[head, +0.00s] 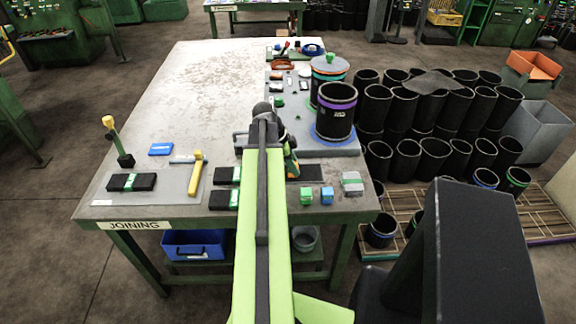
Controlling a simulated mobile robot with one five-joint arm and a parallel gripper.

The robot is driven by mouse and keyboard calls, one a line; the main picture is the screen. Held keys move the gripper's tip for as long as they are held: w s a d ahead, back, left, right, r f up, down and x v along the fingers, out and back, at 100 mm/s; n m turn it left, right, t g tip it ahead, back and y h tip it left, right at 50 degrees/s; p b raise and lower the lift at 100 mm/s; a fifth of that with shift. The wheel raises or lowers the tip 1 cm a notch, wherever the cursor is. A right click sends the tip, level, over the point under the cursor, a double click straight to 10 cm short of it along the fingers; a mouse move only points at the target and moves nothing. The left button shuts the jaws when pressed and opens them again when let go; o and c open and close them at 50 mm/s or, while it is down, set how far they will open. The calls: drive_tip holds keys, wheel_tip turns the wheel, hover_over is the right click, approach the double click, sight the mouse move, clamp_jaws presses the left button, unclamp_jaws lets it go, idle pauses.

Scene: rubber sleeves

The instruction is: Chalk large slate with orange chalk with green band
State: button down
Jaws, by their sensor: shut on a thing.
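My gripper (287,150) is at the far end of my green arm, over the right half of the joining table (185,80). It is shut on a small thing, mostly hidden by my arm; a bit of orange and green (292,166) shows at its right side. I cannot tell for sure that this is the orange chalk with the green band. A dark flat piece (307,173) lies just right of my arm, partly hidden; I cannot make out whether it is the large slate. The picture does not show whether the held thing touches anything.
A black sleeve with a purple band (337,112) stands right of my gripper, with another sleeve (327,70) behind it. Small green (306,196) and blue (327,196) blocks lie near the front edge. The table's back left is clear.

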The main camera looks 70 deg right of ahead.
drive_tip(key=shift+s+d+f, duration=0.1)
drive_tip(key=shift+s+d, duration=0.55)
drive_tip(key=shift+s, duration=1)
drive_tip(key=shift+s+d, duration=0.6)
drive_tip(key=shift+s, duration=1.05)
drive_tip(key=shift+s+d+f, duration=0.1)
drive_tip(key=shift+s+d, duration=0.55)
drive_tip(key=shift+s, duration=1)
drive_tip(key=shift+w+d+r, duration=0.15)
drive_tip(key=shift+d, duration=0.4)
drive_tip(key=shift+w+a, duration=0.4)
drive_tip(key=shift+w, duration=0.45)
drive_tip(key=shift+w+a, duration=0.35)
drive_tip(key=shift+w, duration=0.5)
drive_tip(key=shift+w+a, duration=0.65)
drive_tip(key=shift+w, duration=1)
drive_tip(key=shift+w+a, duration=0.6)
drive_tip(key=shift+w, duration=1.1)
drive_tip(key=shift+w+a, duration=0.65)
drive_tip(key=shift+w, duration=1)
drive_tip(key=shift+w+d, duration=0.1)
drive_tip(key=shift+d, duration=0.3)
drive_tip(key=shift+s+d, duration=0.65)
drive_tip(key=shift+s, duration=1)
drive_tip(key=shift+s+d, duration=0.7)
drive_tip(key=shift+s, duration=1)
drive_tip(key=shift+s+d, duration=0.65)
drive_tip(key=shift+s, duration=1)
drive_tip(key=shift+s, duration=0.1)
